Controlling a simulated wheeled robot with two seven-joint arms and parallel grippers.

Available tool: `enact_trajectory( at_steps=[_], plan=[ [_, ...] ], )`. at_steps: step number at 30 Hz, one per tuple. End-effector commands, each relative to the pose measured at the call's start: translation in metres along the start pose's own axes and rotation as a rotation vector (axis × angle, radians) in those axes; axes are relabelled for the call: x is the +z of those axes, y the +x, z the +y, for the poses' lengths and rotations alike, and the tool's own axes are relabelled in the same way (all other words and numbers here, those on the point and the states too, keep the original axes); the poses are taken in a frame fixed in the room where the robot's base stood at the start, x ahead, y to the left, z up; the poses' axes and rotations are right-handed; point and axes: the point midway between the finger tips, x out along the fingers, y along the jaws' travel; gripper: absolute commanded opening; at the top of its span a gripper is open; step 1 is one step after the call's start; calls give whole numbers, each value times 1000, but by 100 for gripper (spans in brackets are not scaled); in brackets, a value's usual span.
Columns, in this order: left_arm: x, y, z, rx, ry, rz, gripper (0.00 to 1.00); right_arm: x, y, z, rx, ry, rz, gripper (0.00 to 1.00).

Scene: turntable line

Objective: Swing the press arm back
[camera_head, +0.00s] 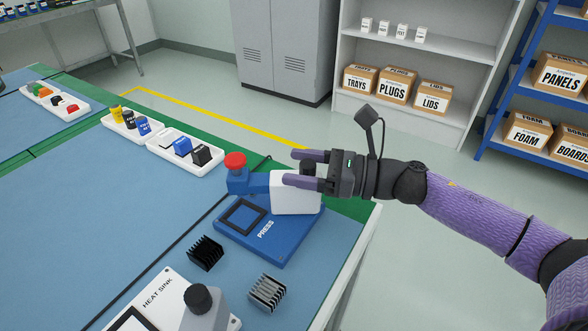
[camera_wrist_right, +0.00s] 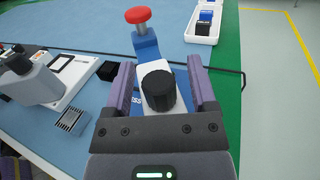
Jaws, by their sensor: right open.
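The press has a blue base (camera_head: 284,240) marked PRESS, with a dark square frame (camera_head: 243,216) on it. A white housing (camera_head: 296,201) stands at its right end. The blue press arm (camera_head: 256,184) reaches left from the housing, with a red knob (camera_head: 235,160) at its far end. In the right wrist view the red knob (camera_wrist_right: 138,15) is straight ahead. My right gripper (camera_head: 298,168) is open above the housing. Its fingers stand on either side of the black knob (camera_wrist_right: 158,90) on top; I cannot tell whether they touch it. My left gripper is not in view.
A black heat sink (camera_head: 205,253) and a grey one (camera_head: 268,292) lie before the press. A white heat sink station (camera_head: 160,302) stands front left. White trays (camera_head: 186,153) with coloured parts line the back edge. The blue mat at left is clear.

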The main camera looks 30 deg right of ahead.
Motion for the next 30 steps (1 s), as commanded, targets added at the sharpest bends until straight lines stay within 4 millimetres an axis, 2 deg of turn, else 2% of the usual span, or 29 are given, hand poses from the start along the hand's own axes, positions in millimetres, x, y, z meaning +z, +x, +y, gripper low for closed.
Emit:
enact_trajectory(
  at_steps=[4,11,14,22,30],
  plan=[
    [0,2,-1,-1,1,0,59,0,8,0,0,-2,0,73],
    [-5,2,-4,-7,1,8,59,1,9,0,0,-1,0,73],
    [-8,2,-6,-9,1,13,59,1,9,0,0,-1,0,56],
    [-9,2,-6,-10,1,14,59,0,8,0,0,-1,0,0],
    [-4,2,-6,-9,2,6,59,0,8,0,-1,0,0,0]
  ],
)
